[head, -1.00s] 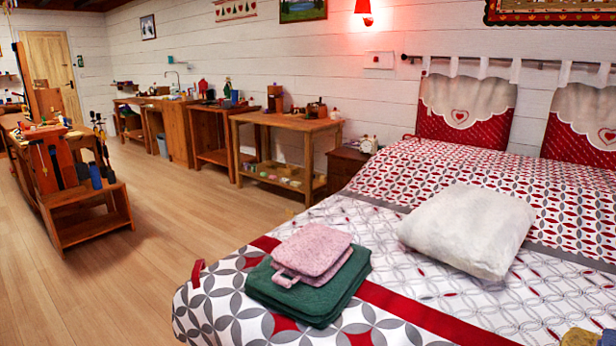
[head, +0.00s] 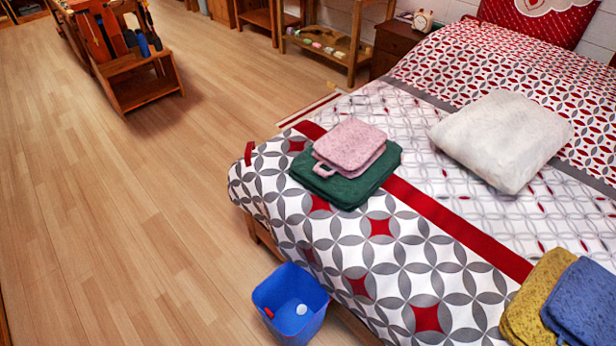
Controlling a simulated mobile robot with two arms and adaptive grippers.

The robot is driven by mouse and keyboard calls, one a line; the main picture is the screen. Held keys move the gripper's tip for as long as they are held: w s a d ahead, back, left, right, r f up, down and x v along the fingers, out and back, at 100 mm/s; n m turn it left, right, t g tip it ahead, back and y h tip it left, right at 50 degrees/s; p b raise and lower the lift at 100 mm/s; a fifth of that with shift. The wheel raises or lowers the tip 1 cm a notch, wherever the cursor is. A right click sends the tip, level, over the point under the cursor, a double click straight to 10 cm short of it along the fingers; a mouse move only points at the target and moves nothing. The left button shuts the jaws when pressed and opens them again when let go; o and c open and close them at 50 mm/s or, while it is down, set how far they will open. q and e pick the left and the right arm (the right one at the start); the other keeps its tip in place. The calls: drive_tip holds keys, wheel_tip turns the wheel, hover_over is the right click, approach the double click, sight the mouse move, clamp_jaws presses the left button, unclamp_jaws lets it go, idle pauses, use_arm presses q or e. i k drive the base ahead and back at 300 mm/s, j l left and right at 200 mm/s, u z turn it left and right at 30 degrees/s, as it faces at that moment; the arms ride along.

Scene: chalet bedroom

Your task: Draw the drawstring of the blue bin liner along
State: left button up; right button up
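A blue bin (head: 291,304) stands on the wooden floor beside the foot of the bed, low in the head view. Its inside is blue, and I cannot tell the liner from the bin's wall. A small red thing (head: 269,312) shows at its left inner side, and I cannot tell whether it is a drawstring toggle. A small white round thing (head: 302,309) lies inside. Neither of my grippers shows in this view.
The bed (head: 400,262) fills the right side, with green and pink folded cloths (head: 350,146), a white pillow (head: 503,139), and yellow and blue cloths (head: 538,296) on it. A wooden rack (head: 140,85) stands far left. The floor left of the bin is clear.

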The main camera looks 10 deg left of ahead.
sight(268, 312)
drive_tip(key=k+l, duration=0.2)
drive_tip(key=k, duration=0.3)
drive_tip(key=k+l, duration=0.15)
drive_tip(key=k, duration=0.35)
drive_tip(key=k+l, duration=0.2)
drive_tip(key=k, duration=0.3)
